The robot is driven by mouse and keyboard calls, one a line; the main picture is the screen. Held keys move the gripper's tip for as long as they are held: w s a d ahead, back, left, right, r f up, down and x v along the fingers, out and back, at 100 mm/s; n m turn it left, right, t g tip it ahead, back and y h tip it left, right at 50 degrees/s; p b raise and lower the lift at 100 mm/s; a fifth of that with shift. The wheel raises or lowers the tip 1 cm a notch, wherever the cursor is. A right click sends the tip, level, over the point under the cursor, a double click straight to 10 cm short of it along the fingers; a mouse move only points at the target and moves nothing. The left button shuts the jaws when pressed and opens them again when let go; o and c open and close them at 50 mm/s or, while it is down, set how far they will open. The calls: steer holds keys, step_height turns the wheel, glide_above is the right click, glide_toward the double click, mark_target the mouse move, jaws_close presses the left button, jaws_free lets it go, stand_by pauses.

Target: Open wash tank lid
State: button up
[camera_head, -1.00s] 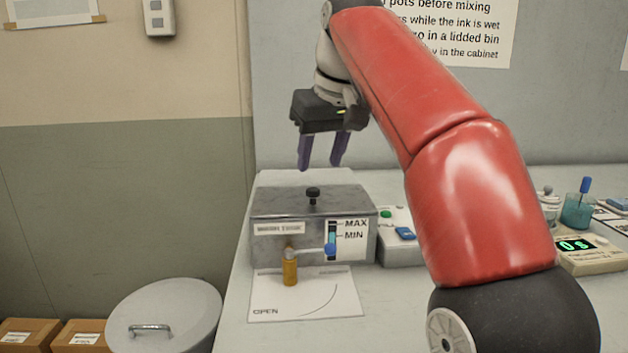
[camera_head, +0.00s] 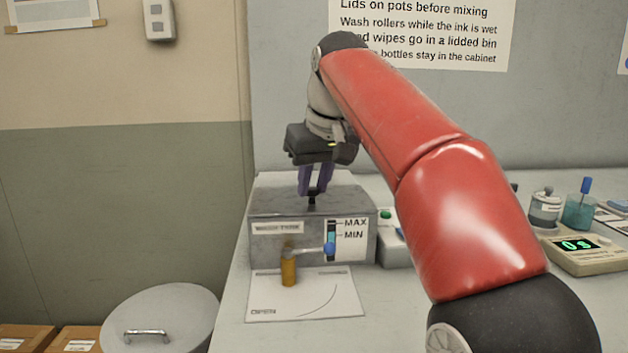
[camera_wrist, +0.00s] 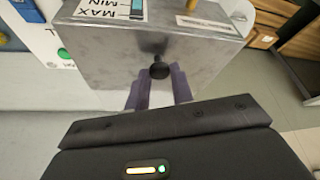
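The wash tank (camera_head: 275,245) is a grey metal box on the bench, labelled WASH TANK, with a MAX/MIN level gauge (camera_head: 332,240) on its front. Its flat lid (camera_head: 275,200) is down. A black knob (camera_wrist: 159,70) stands on top of the lid. My gripper (camera_head: 313,190) is right above the lid, its purple fingers low and close together on both sides of the knob. In the wrist view the knob sits between the fingertips (camera_wrist: 160,74). The fingers partly hide the knob in the head view.
A brass valve (camera_head: 289,270) with a blue-tipped lever (camera_head: 328,249) stands before the tank, over a white OPEN sheet (camera_head: 305,305). A unit with a green button (camera_head: 386,214) is close on the right. A round lidded bin (camera_head: 165,315) is at lower left.

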jaws_close()
steer(key=shift+w+r+p, duration=0.15)
steer(key=shift+w+p, duration=0.05)
steer(key=shift+p, duration=0.15)
steer(key=w+p, duration=0.2)
steer(key=w, duration=0.4)
steer(key=shift+w, duration=0.15)
steer(key=o, duration=0.8)
jaws_free()
steer(key=shift+v, duration=2.35)
steer(key=s+d+b, duration=0.1)
steer(key=s, duration=0.2)
steer(key=s+d+b, duration=0.2)
steer(key=s, duration=0.2)
steer(key=s+d+b, duration=0.1)
steer(key=s, duration=0.3)
steer(key=shift+s+d, duration=0.15)
steer(key=shift+d, duration=0.15)
